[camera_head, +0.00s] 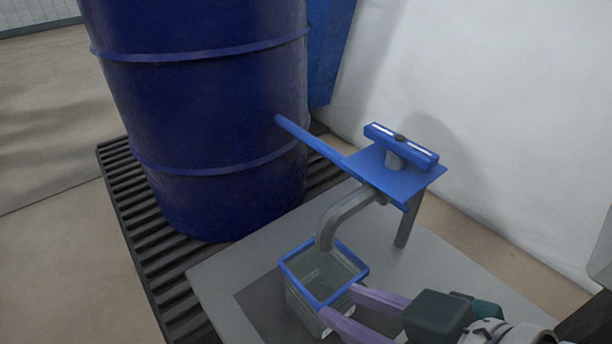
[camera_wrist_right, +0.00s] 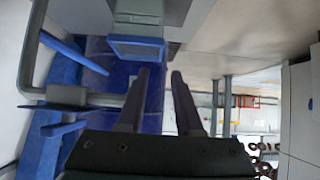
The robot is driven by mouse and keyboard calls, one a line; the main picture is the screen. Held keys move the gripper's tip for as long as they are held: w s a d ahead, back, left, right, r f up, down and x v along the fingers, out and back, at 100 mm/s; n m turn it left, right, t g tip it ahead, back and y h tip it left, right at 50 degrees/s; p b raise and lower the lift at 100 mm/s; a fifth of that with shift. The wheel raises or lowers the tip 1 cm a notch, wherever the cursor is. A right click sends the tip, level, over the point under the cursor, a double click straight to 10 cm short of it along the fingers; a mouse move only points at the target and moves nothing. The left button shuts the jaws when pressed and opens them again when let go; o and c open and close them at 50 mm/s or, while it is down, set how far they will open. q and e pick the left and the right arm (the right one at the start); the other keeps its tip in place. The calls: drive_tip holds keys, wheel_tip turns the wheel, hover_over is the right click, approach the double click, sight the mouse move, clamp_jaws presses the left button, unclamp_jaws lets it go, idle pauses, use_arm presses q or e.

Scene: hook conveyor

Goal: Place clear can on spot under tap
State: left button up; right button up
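The clear can (camera_head: 303,291) is a square see-through container with a blue rim. In the head view it stands upright below the curved grey tap spout (camera_head: 340,215). It stands over the dark square spot (camera_head: 262,306) on the grey platform; its far base edges are hard to make out. My right gripper (camera_head: 336,302) is at the can's near right side, its two purple fingers apart. In the right wrist view the can (camera_wrist_right: 137,42) is just beyond the fingertips, off to the left, with nothing between the fingers (camera_wrist_right: 160,75). My left gripper is not in view.
A big blue barrel (camera_head: 205,110) stands on a black roller conveyor (camera_head: 150,255) behind the platform. The tap's blue plate and handle (camera_head: 400,160) rise above the can on a grey post. A white wall (camera_head: 480,90) is at the back right.

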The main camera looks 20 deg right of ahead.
drive_tip(key=s+d+r+m+g+h, duration=0.2)
drive_tip(key=s+d+g, duration=0.4)
drive_tip(key=s, duration=0.3)
drive_tip(key=shift+s+d+r+h, duration=0.15)
drive_tip(key=shift+d+r+h, duration=0.2)
drive_tip(key=shift+d+h, duration=0.25)
